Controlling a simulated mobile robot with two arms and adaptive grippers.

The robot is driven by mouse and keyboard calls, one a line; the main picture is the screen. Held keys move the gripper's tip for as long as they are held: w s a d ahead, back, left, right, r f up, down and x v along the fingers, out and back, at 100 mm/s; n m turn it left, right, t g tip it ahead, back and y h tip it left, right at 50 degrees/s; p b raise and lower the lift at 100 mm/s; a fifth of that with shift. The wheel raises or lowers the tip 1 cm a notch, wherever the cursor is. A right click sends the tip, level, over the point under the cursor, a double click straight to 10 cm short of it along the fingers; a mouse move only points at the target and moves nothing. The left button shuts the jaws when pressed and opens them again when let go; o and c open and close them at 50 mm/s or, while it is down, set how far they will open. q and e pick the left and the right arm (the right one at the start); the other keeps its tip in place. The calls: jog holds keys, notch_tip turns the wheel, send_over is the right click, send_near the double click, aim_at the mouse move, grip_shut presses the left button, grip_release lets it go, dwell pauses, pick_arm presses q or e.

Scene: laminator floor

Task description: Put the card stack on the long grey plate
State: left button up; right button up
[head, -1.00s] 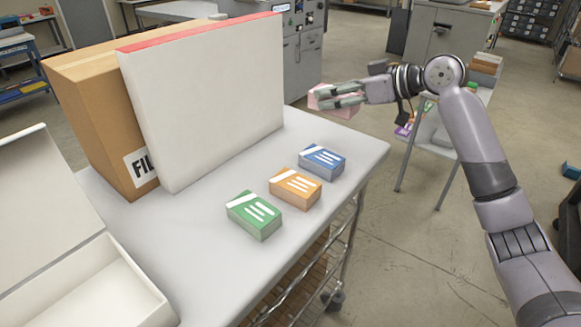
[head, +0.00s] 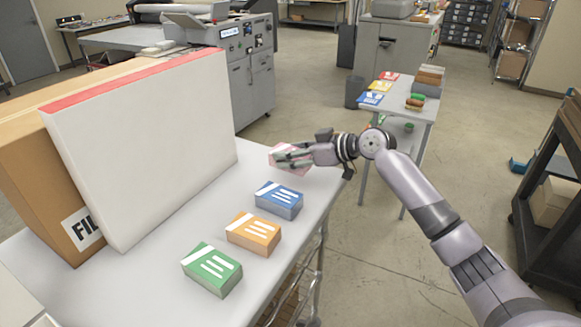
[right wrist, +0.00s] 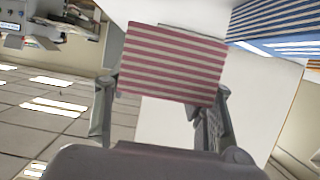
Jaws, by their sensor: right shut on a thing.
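A pink card stack (head: 292,170) is held in my right gripper (head: 281,158) near the far right edge of the pale table, beyond the blue stack. In the right wrist view the card stack (right wrist: 172,62) shows pink and white stripes between the fingers of my right gripper (right wrist: 165,95). The gripper is shut on it. I cannot tell in the head view whether the stack touches the table. I cannot make out a long grey plate for certain. My left gripper is not in view.
Blue (head: 279,200), orange (head: 253,235) and green (head: 212,270) stacks stand in a row on the pale table (head: 170,285). A tall white box (head: 150,150) and a cardboard box (head: 30,190) stand at left. A side table (head: 420,107) stands behind.

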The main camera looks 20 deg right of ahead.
aim_at(291, 182)
jog(key=shift+f+p, duration=0.5)
jog(key=shift+f, duration=2.15)
jog(key=shift+f, duration=0.15)
jog(key=o, duration=1.3)
